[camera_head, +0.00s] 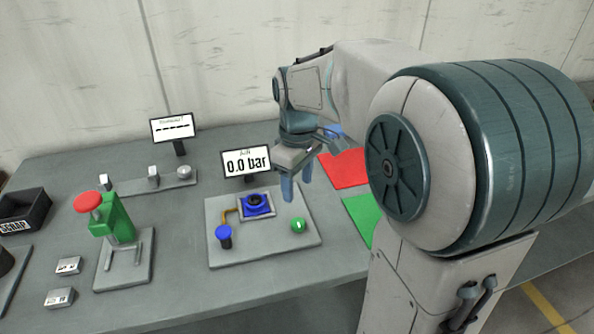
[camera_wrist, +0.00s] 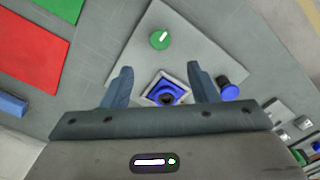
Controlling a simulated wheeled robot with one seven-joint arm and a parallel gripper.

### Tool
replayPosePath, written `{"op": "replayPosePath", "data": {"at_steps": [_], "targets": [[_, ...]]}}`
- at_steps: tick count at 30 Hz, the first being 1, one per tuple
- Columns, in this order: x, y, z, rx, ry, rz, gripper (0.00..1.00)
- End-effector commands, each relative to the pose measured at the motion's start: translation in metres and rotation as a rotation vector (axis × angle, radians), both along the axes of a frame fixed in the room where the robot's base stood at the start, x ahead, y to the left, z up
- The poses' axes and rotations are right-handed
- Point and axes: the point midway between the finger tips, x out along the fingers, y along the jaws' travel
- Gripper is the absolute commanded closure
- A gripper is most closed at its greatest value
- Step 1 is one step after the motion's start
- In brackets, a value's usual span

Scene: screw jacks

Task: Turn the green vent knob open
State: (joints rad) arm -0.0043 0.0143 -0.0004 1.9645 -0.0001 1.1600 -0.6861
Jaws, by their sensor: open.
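The green vent knob (camera_head: 299,225) sits at the right side of a grey plate (camera_head: 225,201) on the bench, with a white mark on its top. In the wrist view the green knob (camera_wrist: 160,40) lies beyond the fingertips, with its white mark slanted. My gripper (camera_head: 296,190) hangs above the plate's back right part, fingers pointing down, and touches nothing that I can see. In the wrist view my gripper (camera_wrist: 157,70) is open and empty, its fingers spread wide, with the blue square fixture (camera_wrist: 165,92) showing between them.
A blue push knob (camera_head: 223,233) stands on the same plate's left. A display (camera_head: 246,162) behind reads 0.0 bar. A green press with red button (camera_head: 115,220) stands at left. Red (camera_head: 344,170) and green (camera_head: 362,215) mats lie right. The bench before the plate is clear.

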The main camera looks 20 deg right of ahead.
Motion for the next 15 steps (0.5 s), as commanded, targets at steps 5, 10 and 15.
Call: {"op": "replayPosePath", "data": {"at_steps": [5, 10, 15], "targets": [[0.001, 0.000, 0.021, 0.000, -0.001, 0.001, 0.46], [0.000, 0.000, 0.026, 0.000, 0.001, 0.001, 0.46], [0.000, 0.000, 0.026, 0.000, 0.001, 0.001, 0.46]]}}
